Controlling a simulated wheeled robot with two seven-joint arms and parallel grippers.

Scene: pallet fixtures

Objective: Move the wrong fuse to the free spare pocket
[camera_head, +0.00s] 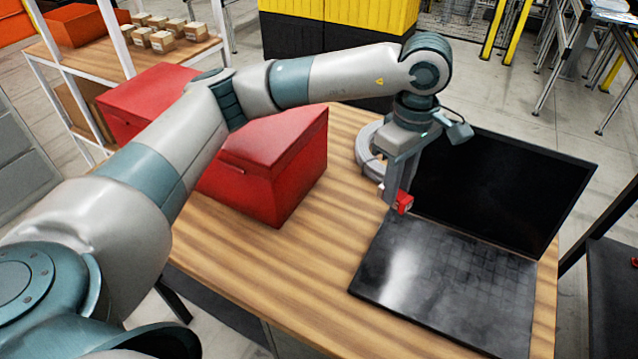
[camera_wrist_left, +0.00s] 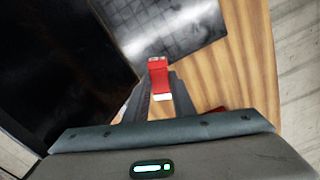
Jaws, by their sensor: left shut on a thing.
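My left gripper (camera_head: 397,200) points down and is shut on a red fuse (camera_head: 404,203). The fuse is held near the back left part of the open laptop's keyboard; its exact height above it cannot be told. In the left wrist view the same red fuse (camera_wrist_left: 158,72), with a pale end, sits between the two dark fingers of the gripper (camera_wrist_left: 155,88). No spare pocket or fuse holder can be made out in either view. My right gripper is not in view.
The black laptop (camera_head: 440,285) lies open on the wooden table (camera_head: 300,265). A large red box (camera_head: 255,185) stands to its left. A grey round object (camera_head: 368,148) is behind the gripper. A dark table (camera_head: 615,290) stands at the right. Bare wood lies between box and laptop.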

